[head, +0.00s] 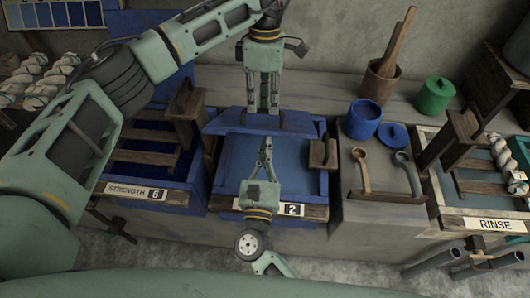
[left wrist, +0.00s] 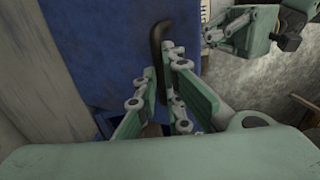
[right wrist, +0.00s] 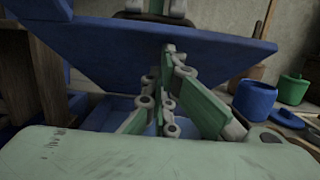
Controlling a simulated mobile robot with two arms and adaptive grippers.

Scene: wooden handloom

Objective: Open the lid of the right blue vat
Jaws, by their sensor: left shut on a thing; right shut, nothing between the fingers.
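The right blue vat (head: 310,185) has a label reading 2. Its blue lid (head: 228,123) is raised and tilted at the back, and blue liquid (head: 232,160) shows in front of it. In the right wrist view the lid (right wrist: 120,55) slants above the liquid (right wrist: 117,108). My left gripper (head: 263,110) is shut on the lid's dark handle (left wrist: 157,40); its fingers (left wrist: 165,75) close around the bar. My right gripper (head: 265,142) is shut and empty over the vat's front part; in its wrist view its fingertips (right wrist: 168,52) overlap the lid, and contact is unclear.
The left vat (head: 140,170), labelled STRENGTH 6, stands beside it. A wooden block (head: 322,152) sits at the vat's right edge. Further right are spoons (head: 362,172), a blue pot (head: 362,120), a green pot (head: 434,96) and the RINSE basin (head: 495,225).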

